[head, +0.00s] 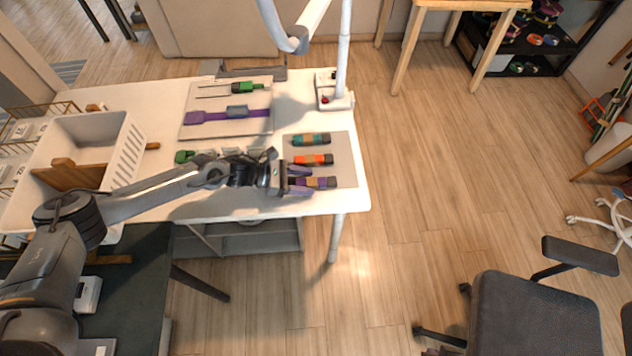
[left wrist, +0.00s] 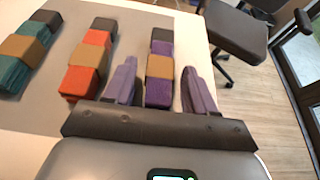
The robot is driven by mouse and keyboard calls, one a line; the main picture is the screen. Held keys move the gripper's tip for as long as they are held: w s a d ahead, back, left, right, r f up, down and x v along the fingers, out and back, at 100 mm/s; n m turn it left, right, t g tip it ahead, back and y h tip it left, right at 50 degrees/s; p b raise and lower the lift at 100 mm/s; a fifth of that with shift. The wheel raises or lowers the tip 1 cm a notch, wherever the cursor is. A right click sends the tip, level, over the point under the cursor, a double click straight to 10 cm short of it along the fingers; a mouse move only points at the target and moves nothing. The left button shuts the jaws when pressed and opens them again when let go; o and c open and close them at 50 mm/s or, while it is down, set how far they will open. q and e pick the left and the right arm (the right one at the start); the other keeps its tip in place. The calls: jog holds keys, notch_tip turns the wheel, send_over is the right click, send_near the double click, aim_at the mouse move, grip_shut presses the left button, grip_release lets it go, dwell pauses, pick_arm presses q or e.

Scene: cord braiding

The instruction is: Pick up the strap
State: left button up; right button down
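A purple strap bundle with a tan band and a dark end (head: 320,183) lies on the right grey mat, nearest the table's front edge. It also shows in the left wrist view (left wrist: 160,92). My left gripper (head: 301,180) is low over the mat at this bundle. In the left wrist view its two purple-grey fingers (left wrist: 159,68) stand apart, one on each side of the bundle, with gaps showing. An orange bundle (head: 313,160) and a teal bundle (head: 311,139) lie behind it in the head view. A long purple strap (head: 212,116) lies on the left mat. My right gripper is not in view.
The right grey mat (head: 346,150) lies near the table's right edge. The left mat (head: 190,131) also holds a green-handled tool (head: 246,87). A white bin (head: 125,150) stands at the table's left. A lamp base (head: 335,101) stands behind the right mat.

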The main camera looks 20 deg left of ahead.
pick_arm(q)
jog(key=c, duration=0.8)
jog(key=shift+r, duration=0.1)
jog(key=shift+c, duration=0.2)
